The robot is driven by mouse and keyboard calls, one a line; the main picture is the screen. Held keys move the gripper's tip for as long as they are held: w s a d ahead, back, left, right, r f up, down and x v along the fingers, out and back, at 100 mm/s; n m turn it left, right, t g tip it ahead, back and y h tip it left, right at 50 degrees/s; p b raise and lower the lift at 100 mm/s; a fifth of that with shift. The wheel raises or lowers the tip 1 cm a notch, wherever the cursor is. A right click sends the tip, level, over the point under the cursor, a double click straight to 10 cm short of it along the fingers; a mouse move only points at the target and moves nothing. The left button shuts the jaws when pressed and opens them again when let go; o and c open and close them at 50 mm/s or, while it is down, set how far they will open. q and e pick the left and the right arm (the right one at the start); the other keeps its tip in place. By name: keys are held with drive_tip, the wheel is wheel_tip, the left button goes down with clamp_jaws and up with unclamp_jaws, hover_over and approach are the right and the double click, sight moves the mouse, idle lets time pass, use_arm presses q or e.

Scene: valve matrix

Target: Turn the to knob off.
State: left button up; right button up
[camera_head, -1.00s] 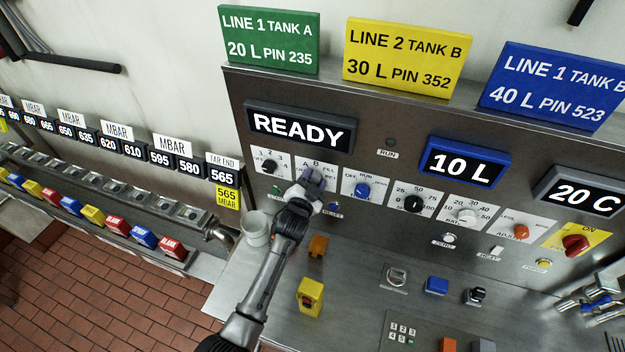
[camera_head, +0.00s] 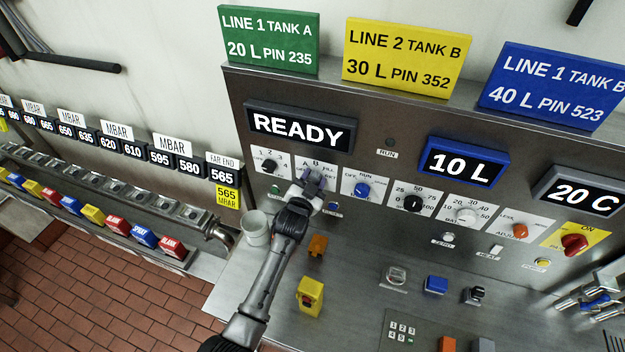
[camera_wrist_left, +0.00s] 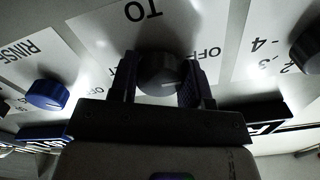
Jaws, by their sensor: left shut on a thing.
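The TO knob (camera_wrist_left: 160,74) is a dark grey round knob with a light pointer line, on a white plate marked TO in the left wrist view. The plate appears upside down there, with OFF printed to the right of the knob. My left gripper (camera_wrist_left: 155,84) has one finger on each side of the knob and is shut on it. In the head view my left gripper (camera_head: 313,180) is at the panel below the READY display and hides most of the knob. My right gripper is not in view.
A black knob (camera_head: 269,166) is to the left and a blue knob (camera_head: 362,189) to the right on the panel. A pale cup (camera_head: 256,230), an orange block (camera_head: 318,246) and a yellow block (camera_head: 310,296) stand near my left arm.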

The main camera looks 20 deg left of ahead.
use_arm(q)
drive_tip(key=o, duration=0.9)
drive_tip(key=shift+s+d+b, duration=0.15)
drive_tip(key=shift+s+b, duration=0.4)
drive_tip(key=shift+s, duration=6.4)
